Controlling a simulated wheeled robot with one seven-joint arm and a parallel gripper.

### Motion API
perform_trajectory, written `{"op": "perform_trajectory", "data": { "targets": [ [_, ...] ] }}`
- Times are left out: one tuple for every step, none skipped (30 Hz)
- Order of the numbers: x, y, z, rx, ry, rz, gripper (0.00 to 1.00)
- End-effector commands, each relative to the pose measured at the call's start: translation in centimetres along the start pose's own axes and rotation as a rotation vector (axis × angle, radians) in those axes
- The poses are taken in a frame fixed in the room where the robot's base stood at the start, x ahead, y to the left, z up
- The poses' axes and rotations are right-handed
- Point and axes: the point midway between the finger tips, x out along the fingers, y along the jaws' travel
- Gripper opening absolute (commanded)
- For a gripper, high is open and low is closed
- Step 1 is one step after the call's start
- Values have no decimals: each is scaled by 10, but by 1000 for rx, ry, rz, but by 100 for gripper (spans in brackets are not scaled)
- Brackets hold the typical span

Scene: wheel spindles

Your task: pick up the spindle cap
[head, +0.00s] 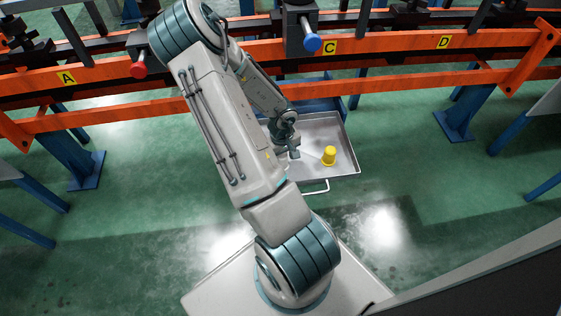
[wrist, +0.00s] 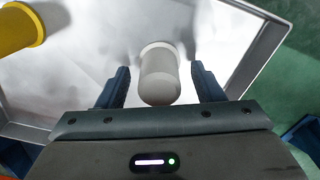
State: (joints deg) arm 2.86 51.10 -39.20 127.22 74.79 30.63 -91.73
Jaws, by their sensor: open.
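A white-grey cap (wrist: 160,80) sits in the metal tray (head: 347,167), between the two dark fingers of my gripper (wrist: 159,69) in the wrist view. The fingers are open, with a visible gap on each side of the cap. A yellow cap (head: 329,156) stands in the tray to the right of my gripper (head: 291,148) in the head view; in the wrist view it shows at the upper left (wrist: 18,28). In the head view I cannot make out the white-grey cap, which my gripper and arm probably cover.
An orange rack (head: 400,50) with labels A, C and D runs behind the tray. A red cap (head: 138,70) and a blue cap (head: 312,42) are on its spindles. The tray wall (wrist: 262,45) rises near the right finger.

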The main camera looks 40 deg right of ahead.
Motion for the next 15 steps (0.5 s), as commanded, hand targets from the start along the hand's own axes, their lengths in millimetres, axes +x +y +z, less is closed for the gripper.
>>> {"op": "perform_trajectory", "data": {
  "targets": [
    [-1, 0, 0, 0, 0, 0, 61],
    [-1, 0, 0, 0, 0, 0, 61],
    [-1, 0, 0, 0, 0, 0, 56],
    [-1, 0, 0, 0, 0, 0, 47],
    [-1, 0, 0, 0, 0, 0, 39],
    [-1, 0, 0, 0, 0, 0, 28],
    [-1, 0, 0, 0, 0, 0, 19],
    [-1, 0, 0, 0, 0, 0, 16],
    [-1, 0, 0, 0, 0, 0, 15],
    [-1, 0, 0, 0, 0, 0, 15],
    [-1, 0, 0, 0, 0, 0, 15],
    [-1, 0, 0, 0, 0, 0, 15],
    [-1, 0, 0, 0, 0, 0, 15],
    [-1, 0, 0, 0, 0, 0, 15],
    [-1, 0, 0, 0, 0, 0, 15]
  ]
}}
